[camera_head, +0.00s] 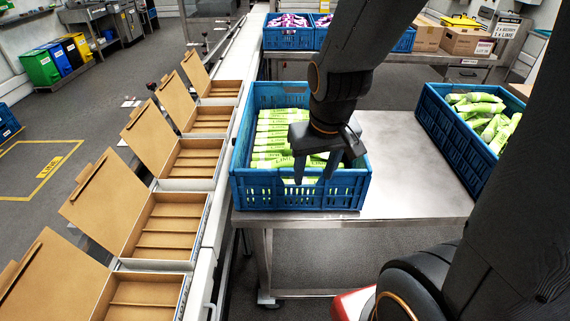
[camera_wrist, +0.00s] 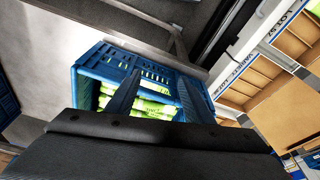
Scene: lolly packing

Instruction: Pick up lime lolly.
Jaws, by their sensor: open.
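Several lime lollies (camera_head: 275,130) in bright green wrappers lie stacked in rows inside a blue crate (camera_head: 300,198) on the metal table. They also show in the wrist view (camera_wrist: 152,107), between and beside my fingers. My gripper (camera_head: 312,175) is open and points down over the near part of this crate. Its fingers hide some of the lollies behind them. I cannot tell whether the fingertips touch any lolly. In the wrist view my gripper (camera_wrist: 160,88) reaches towards the crate (camera_wrist: 150,68), with no lolly visibly held.
A second blue crate (camera_head: 455,140) with green packs stands at the right of the table (camera_head: 395,180). Open brown cartons (camera_head: 165,238) line the conveyor at left. Crates of purple packs (camera_head: 288,40) and cardboard boxes (camera_head: 465,42) stand behind. The table between the two green-pack crates is clear.

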